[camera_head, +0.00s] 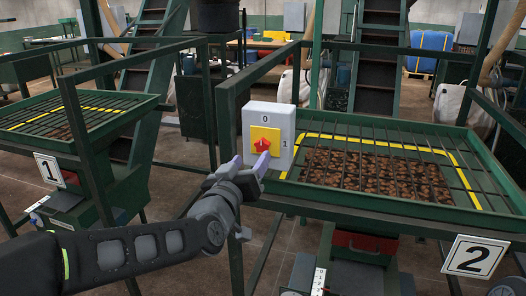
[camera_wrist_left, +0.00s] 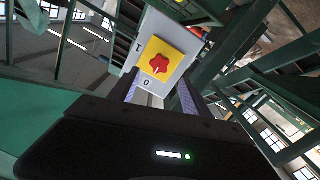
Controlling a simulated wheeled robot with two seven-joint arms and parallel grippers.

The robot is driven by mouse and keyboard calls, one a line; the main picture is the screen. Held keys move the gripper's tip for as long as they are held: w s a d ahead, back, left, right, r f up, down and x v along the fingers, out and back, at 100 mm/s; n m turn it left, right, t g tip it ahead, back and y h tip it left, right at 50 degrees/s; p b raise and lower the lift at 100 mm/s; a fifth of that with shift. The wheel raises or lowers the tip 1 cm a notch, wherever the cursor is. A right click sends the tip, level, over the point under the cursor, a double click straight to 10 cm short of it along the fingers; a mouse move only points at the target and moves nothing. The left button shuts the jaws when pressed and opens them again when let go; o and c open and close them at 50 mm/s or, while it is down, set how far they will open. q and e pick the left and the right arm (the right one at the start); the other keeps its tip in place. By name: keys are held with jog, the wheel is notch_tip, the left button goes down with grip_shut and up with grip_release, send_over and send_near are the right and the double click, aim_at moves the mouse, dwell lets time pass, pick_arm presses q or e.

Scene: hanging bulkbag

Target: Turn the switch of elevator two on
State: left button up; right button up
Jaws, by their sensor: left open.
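The switch is a red star-shaped knob (camera_head: 262,146) on a yellow plate (camera_head: 272,134) on a light grey box (camera_head: 282,118). The box is fixed to the green frame at the left of the elevator marked 2 (camera_head: 474,257). My left gripper (camera_head: 250,164) is open, its fingers pointing at the knob from just in front. In the left wrist view, the knob (camera_wrist_left: 160,63) shows beyond the two fingertips, with nothing between the fingers. Which mark the knob points to is too small to tell. My right gripper is out of view.
The elevator's green tray (camera_head: 330,206) holds brown lumps (camera_head: 370,174) under a dark grate, right of the box. A green post (camera_head: 229,150) stands close left of the box. Another tray, marked 1 (camera_head: 49,171), stands at the left.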

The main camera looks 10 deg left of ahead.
aim_at(261, 146)
pick_arm(q)
jog(key=w, duration=0.2)
jog(key=w+p, duration=0.1)
jog(key=w, duration=0.2)
jog(key=w+p, duration=0.1)
jog(key=w, duration=0.1)
jog(key=shift+w+d, duration=0.3)
jog(key=shift+w, duration=0.05)
jog(key=shift+c, duration=0.3)
grip_shut()
